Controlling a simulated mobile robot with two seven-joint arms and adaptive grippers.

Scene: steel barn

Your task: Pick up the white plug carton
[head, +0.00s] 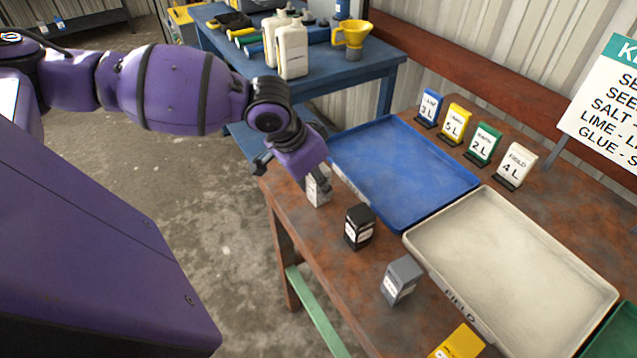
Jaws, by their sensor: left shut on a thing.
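The white plug carton (316,190) stands near the left end of the rusty brown table (318,236), just left of the blue tray. My left gripper (303,187) reaches over it from the upper left and is shut on it. The gripper body hides the carton's top, and a finger covers part of its right side. The carton looks upright; I cannot tell whether its base touches the table. My right gripper is not in view.
A black carton (359,227), a grey carton (402,281) and a yellow carton (460,343) stand along the table's front edge. Behind them lie a blue tray (400,165) and a cream tray (505,270). Small labelled signs (483,143) line the back. A blue bench (345,72) holds bottles.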

